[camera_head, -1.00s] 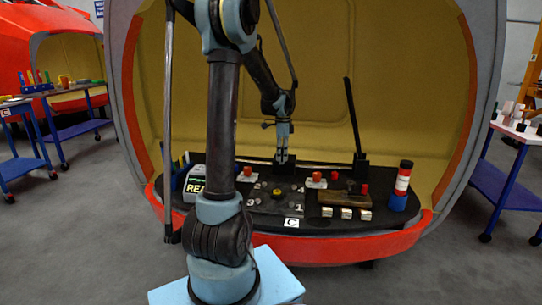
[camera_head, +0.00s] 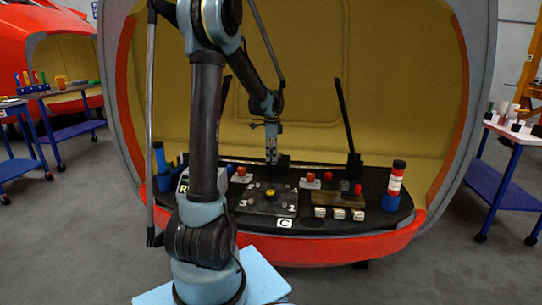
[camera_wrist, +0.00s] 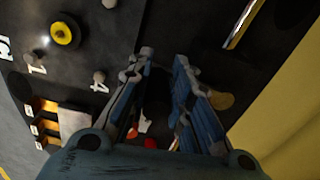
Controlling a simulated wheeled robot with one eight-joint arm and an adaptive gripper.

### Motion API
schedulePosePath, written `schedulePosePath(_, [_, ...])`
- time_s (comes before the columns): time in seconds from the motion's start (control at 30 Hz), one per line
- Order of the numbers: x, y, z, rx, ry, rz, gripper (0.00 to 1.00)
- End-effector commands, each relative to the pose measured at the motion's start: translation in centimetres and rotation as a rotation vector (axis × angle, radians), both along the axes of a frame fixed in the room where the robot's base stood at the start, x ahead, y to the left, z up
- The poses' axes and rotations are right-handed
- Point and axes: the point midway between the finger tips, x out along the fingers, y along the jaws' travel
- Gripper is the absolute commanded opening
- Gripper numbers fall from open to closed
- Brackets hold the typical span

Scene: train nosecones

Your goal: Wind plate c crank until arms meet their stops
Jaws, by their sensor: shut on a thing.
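Plate C, a black console marked with a C label (camera_head: 284,224), sits in the nosecone opening. My gripper (camera_head: 272,160) points down at the back middle of the plate, at a dark block. In the wrist view my gripper (camera_wrist: 164,62) has its fingers around a dark part, apparently the crank; its shape is mostly hidden.
A yellow knob (camera_head: 270,192) sits on a numbered dial, with red buttons (camera_head: 311,177) near it. Blue carts (camera_head: 505,185) stand either side. The grey floor in front is open.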

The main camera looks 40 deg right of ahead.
Motion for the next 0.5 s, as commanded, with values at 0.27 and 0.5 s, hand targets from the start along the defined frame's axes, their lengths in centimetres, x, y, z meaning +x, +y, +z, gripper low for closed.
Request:
schedulePosePath(0.27, [0.35, -0.19, 0.06, -0.003, -0.008, 0.002, 0.40])
schedulePosePath(0.5, [0.21, -0.16, 0.47, -0.003, -0.005, 0.001, 0.40])
